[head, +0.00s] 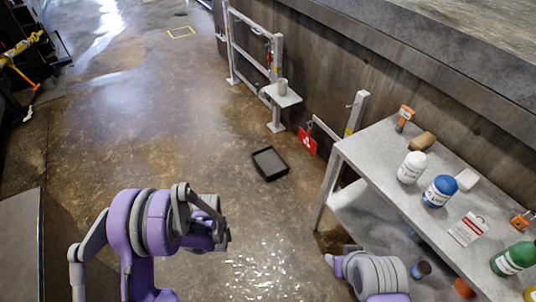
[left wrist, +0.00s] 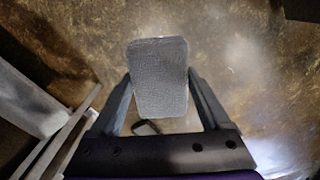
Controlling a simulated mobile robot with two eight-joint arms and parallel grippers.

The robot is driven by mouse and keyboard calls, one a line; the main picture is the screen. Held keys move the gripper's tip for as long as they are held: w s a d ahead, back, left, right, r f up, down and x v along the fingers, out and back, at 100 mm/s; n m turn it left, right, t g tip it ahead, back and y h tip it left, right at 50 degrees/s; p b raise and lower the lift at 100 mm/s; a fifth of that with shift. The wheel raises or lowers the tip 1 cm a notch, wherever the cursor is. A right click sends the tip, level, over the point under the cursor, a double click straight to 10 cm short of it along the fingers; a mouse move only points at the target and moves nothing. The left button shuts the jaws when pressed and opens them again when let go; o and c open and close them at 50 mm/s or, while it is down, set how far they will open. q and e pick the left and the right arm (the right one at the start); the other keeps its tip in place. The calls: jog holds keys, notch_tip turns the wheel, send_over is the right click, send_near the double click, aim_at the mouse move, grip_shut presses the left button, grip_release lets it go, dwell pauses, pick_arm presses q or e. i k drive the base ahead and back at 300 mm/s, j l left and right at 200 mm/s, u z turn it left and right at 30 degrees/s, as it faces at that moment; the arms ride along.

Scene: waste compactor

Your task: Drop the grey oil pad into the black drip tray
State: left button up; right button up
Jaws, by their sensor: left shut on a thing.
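The grey oil pad (left wrist: 158,62) is a rounded, textured block. In the left wrist view it sits between the two fingers of my left gripper (left wrist: 160,88), which is shut on it, with the floor below. In the head view my left arm hides the pad and the fingers. The black drip tray (head: 270,164) lies on the floor, up and to the right of my left arm, and looks empty. A small dark edge shows below the pad in the left wrist view; I cannot tell what it is. My right gripper is not in view.
A grey table (head: 378,155) stands at the right with a white bottle (head: 411,167), a blue-and-white tub (head: 439,191) and a green bottle (head: 513,259). A metal rail frame (head: 250,55) stands along the wall behind the tray. The floor left of the tray is clear.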

aim_at(267, 162)
jog(key=i+j, duration=0.15)
jog(key=i, duration=1.25)
jog(key=i+j+z, duration=0.2)
jog(key=i, duration=0.35)
jog(key=i+j+z, duration=0.2)
jog(key=i, duration=0.35)
jog(key=z, duration=0.85)
